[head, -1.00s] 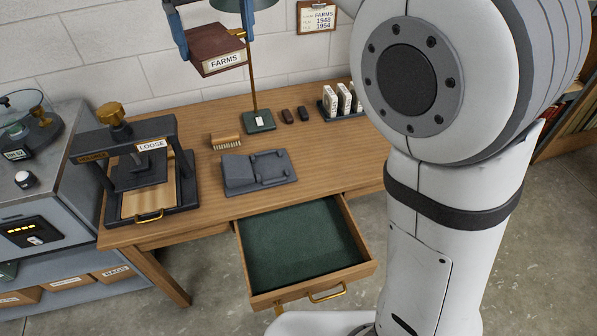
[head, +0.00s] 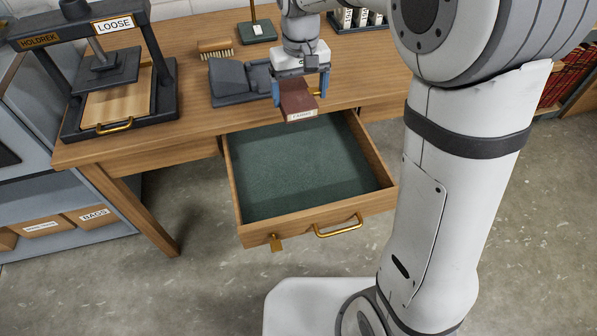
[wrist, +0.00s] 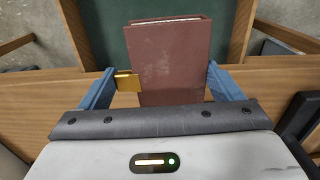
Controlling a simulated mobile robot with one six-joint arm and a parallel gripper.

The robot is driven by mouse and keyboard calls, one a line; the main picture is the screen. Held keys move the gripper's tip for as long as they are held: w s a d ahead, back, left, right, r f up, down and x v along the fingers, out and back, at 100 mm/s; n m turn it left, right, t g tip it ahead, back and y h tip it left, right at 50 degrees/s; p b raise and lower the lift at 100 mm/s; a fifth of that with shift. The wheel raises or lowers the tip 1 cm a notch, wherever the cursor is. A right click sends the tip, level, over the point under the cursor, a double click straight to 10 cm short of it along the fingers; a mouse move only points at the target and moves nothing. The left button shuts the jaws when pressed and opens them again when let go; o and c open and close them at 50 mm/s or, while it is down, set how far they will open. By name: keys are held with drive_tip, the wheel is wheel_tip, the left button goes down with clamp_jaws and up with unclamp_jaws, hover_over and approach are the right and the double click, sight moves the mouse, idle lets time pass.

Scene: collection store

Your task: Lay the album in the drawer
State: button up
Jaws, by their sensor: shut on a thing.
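The album (head: 297,97) is a dark red-brown book with a white label reading FARMS and a brass clasp. My gripper (head: 302,88) is shut on it, with a blue finger on each side. It hangs above the table's front edge, at the back of the open drawer. In the wrist view, the album (wrist: 168,58) sits between the blue fingers (wrist: 160,88), over the drawer's green lining. The drawer (head: 310,221) is pulled out, lined in green and empty where it shows. Its brass handle (head: 338,227) is at the front.
A grey book cradle (head: 233,82) and a brush (head: 216,48) are on the table left of my gripper. A press (head: 72,108) labelled LOOSE stands at the left. A rack of white boxes (head: 357,22) is behind. Floor is clear left of the drawer.

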drive_tip(key=b, duration=0.4)
hover_over(305, 166)
wheel_tip(305, 166, down, 18)
drive_tip(key=shift+w+r, duration=0.15)
drive_tip(key=shift+r, duration=0.1)
drive_tip(key=shift+f+b, duration=0.75)
drive_tip(key=shift+f, duration=1.7)
drive_tip(key=shift+f, duration=0.2)
drive_tip(key=o, duration=0.9)
drive_tip(key=shift+o, duration=0.2)
drive_tip(key=shift+r, duration=0.1)
